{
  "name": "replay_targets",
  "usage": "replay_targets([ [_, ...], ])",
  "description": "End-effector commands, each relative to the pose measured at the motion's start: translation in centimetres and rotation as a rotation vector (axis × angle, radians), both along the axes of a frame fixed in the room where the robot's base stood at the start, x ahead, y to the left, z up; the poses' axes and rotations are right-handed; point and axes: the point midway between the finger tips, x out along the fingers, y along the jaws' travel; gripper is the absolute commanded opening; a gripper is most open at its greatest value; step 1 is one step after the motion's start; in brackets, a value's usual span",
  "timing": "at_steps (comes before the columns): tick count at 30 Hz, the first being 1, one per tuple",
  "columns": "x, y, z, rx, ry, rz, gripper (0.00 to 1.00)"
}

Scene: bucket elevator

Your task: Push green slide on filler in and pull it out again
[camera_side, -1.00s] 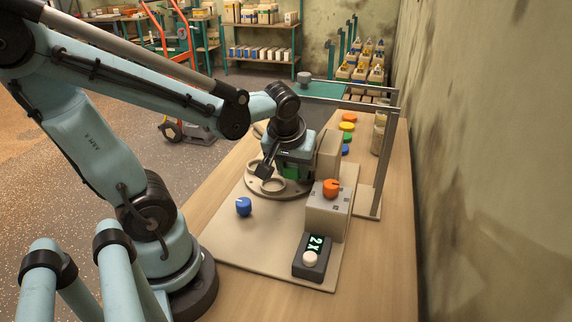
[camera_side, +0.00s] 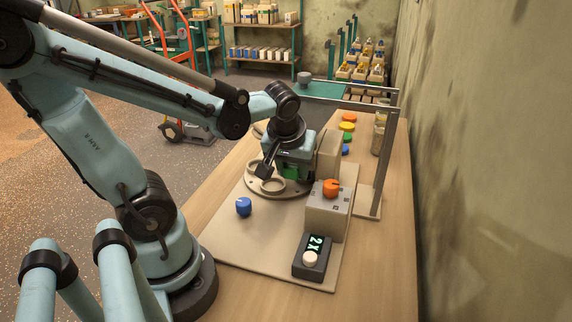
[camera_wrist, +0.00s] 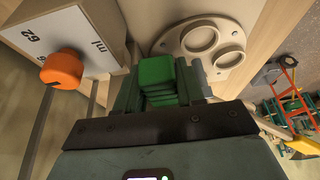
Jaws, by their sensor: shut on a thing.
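The green slide (camera_wrist: 158,78) shows in the wrist view between the fingers of my gripper (camera_wrist: 160,90). In the side view, a bit of the green slide (camera_side: 290,172) shows under my gripper (camera_side: 282,175), which is shut on it. The beige filler (camera_side: 328,152) stands just right of and behind my gripper. Its lower part and the place where the slide meets it are mostly hidden by the gripper. The round turntable with holes (camera_side: 270,188) lies below and left of the gripper; it also shows at the top of the wrist view (camera_wrist: 205,38).
A box with an orange knob (camera_side: 331,188) stands close at the right. A display reading 2X (camera_side: 312,258) with a white knob is in front. A blue knob (camera_side: 243,207) is on the board. Several coloured lids (camera_side: 347,127) and a metal frame (camera_side: 388,160) stand behind.

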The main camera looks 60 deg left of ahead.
Motion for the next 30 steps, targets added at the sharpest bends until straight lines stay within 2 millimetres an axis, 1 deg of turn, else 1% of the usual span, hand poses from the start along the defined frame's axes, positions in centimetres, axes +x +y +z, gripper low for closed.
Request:
replay_targets([
  [8, 0.0, -0.2, 0.0, -0.002, -0.002, -0.002, 0.21],
  [30, -2.3, -2.6, 0.0, -0.003, -0.003, -0.004, 0.21],
])
